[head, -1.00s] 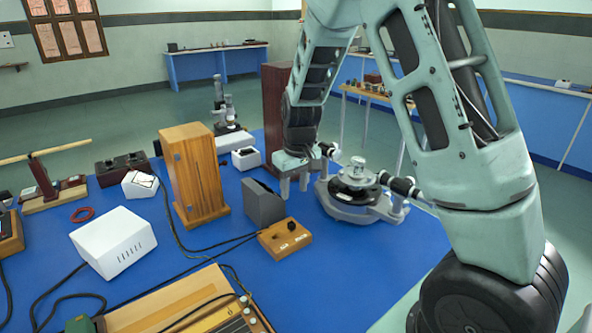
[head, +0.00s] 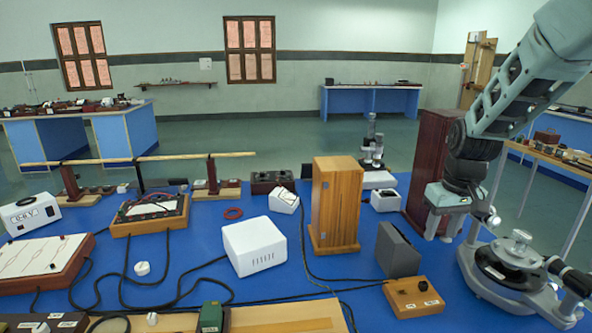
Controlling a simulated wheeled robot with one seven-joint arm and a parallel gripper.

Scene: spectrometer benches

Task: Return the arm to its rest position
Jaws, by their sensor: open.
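My arm, pale green and black, comes in from the upper right in the head view. My gripper (head: 441,229) points down with its two fingers apart and nothing seen between them. It is beside the spectrometer (head: 506,266), a grey round-tabled instrument with black tubes, on its left side. A dark grey wedge-like block (head: 397,250) stands left of and nearer than the gripper. A tall dark red-brown box (head: 427,165) stands just behind the gripper. I cannot tell whether the fingers touch anything.
The blue bench (head: 210,240) also bears a tall wooden box (head: 336,205), a white box (head: 254,246), a small wooden switch box (head: 413,297), a microscope (head: 373,150) and several cables. Other benches stand behind; floor between is clear.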

